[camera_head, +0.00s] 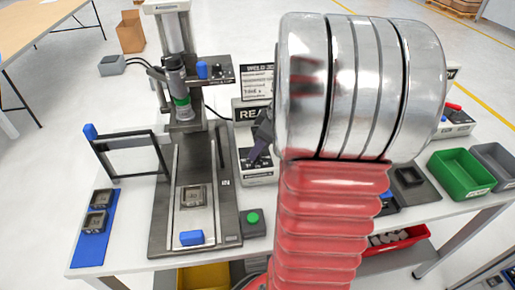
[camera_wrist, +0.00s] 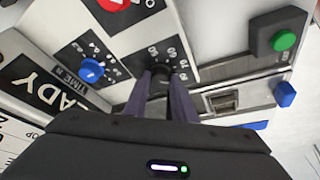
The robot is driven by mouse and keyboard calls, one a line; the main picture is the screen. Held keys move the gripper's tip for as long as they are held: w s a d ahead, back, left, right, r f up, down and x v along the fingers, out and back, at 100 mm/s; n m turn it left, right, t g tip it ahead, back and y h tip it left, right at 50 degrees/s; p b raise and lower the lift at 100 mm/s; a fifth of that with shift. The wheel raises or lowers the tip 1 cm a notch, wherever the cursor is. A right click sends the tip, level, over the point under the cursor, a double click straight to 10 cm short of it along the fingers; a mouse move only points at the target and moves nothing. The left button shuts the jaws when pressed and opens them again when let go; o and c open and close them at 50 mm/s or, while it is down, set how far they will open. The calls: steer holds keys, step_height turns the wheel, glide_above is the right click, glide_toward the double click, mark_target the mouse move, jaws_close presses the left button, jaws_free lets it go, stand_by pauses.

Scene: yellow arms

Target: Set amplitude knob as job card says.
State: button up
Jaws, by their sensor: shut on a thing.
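My gripper (camera_wrist: 160,88) is shut on a dark knob (camera_wrist: 159,74) on the face of the control box. A dial scale with small numbers runs around this knob. Its own label and pointer are hidden or too small to read. A blue knob (camera_wrist: 92,70) marked TIME sits to its left, with its own scale. In the head view my gripper (camera_head: 256,153) reaches down to the front of the control box (camera_head: 258,176), whose display shows the start of READY.
A red button (camera_wrist: 113,4) is near the gripped knob, and a green button (camera_head: 253,217) stands by the press base. The press (camera_head: 180,85) is at left. Blue mat (camera_head: 91,250) holds two parts. Green bin (camera_head: 460,172) is at right. My arm hides the middle.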

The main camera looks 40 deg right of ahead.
steer(key=shift+m, duration=0.3)
steer(key=shift+a+m+h, duration=0.1)
steer(key=shift+m+h, duration=0.2)
steer(key=shift+m, duration=0.3)
steer(key=o, duration=1.1)
steer(key=shift+c, duration=0.2)
steer(key=shift+r, duration=0.1)
steer(key=v, duration=1.3)
steer(key=shift+s+r, duration=0.2)
steer(key=shift+s, duration=0.2)
